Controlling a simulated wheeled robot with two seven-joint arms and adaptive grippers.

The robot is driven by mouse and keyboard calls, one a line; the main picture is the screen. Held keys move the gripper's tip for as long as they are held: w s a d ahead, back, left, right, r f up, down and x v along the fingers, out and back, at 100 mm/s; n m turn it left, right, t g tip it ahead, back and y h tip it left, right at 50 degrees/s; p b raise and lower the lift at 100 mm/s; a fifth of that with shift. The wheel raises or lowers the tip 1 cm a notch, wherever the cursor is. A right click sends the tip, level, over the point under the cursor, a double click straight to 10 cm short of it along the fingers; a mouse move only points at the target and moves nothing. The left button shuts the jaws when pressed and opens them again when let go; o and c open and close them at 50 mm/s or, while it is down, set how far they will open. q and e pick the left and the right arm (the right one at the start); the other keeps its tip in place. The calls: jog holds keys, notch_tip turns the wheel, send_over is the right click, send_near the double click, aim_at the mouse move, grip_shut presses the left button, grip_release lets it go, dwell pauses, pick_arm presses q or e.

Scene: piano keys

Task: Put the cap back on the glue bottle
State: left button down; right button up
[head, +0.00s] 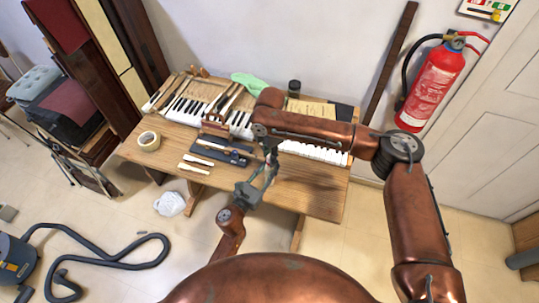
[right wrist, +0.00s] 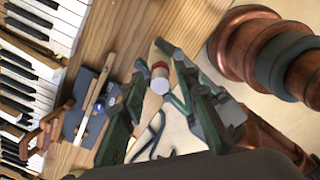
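A small white cylinder with a red band, probably the glue bottle or its cap (right wrist: 160,78), shows between the fingers in the right wrist view. The cap cannot be told apart from the bottle. My right gripper (right wrist: 153,82) has its fingers spread on either side of this object, with a visible gap. In the head view my right gripper (head: 270,165) hangs over the table's front edge, close above my left gripper (head: 262,178). The two overlap, so the left fingertips are unclear. Dark green-grey finger parts lie by the object, and which gripper touches it is unclear.
The wooden table (head: 315,190) carries piano keyboards (head: 190,108), a tape roll (head: 149,140), a dark blue mat (head: 220,150) with tools, a green cloth (head: 249,82) and a dark jar (head: 294,88). The table's front right is bare. A fire extinguisher (head: 430,90) hangs right.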

grip_shut()
jog(key=m, duration=0.5)
jog(key=shift+o, duration=0.7)
grip_release()
jog(key=shift+r, duration=0.1)
jog(key=shift+r, duration=2.2)
jog(key=shift+c, duration=0.3)
